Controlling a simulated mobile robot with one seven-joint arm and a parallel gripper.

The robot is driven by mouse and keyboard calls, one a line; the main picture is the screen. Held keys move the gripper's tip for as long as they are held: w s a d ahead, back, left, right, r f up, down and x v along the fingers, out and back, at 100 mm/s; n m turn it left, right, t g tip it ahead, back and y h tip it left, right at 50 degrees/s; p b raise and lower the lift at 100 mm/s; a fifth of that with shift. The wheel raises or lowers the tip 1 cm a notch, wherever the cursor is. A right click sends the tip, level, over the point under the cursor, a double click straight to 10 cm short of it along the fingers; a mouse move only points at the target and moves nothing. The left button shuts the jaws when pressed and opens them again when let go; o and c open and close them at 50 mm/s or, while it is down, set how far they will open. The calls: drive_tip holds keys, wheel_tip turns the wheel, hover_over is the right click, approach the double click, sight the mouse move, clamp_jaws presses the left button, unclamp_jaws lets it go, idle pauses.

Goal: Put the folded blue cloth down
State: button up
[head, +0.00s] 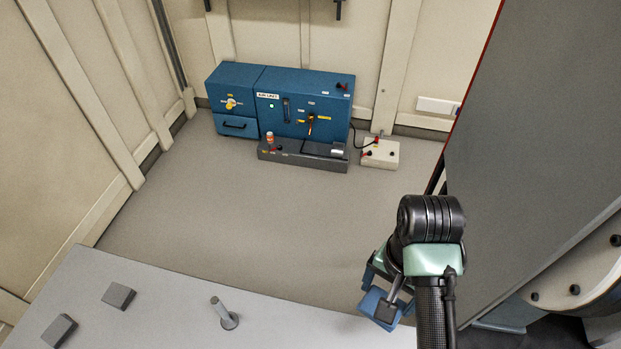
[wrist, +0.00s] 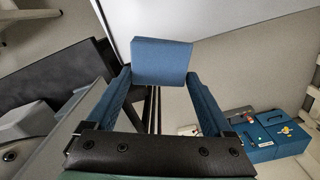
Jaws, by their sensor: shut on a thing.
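The folded blue cloth (wrist: 162,58) is a small flat blue block shape held between the two blue fingers of my gripper (wrist: 161,78) in the wrist view. In the head view the cloth (head: 374,304) hangs at the end of my gripper (head: 386,292), at lower right, seen against the right part of the pale grey table top (head: 160,300). My gripper is shut on the cloth. How high the cloth is above the table top cannot be told. My arm hides part of the gripper in the head view.
Two dark grey blocks (head: 118,295) (head: 59,330) and an upright grey peg on a round base (head: 226,315) stand on the table. Blue equipment (head: 300,105) and a small white box (head: 380,153) stand by the back wall. A large grey panel (head: 540,130) rises at right.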

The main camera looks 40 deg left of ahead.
drive_tip(key=s+a+n, duration=0.1)
drive_tip(key=a+n, duration=0.1)
drive_tip(key=a, duration=0.7)
drive_tip(key=n, duration=0.3)
hover_over(293, 348)
wheel_tip(293, 348, down, 16)
drive_tip(key=shift+s+f, duration=0.1)
drive_tip(key=shift+f, duration=2.6)
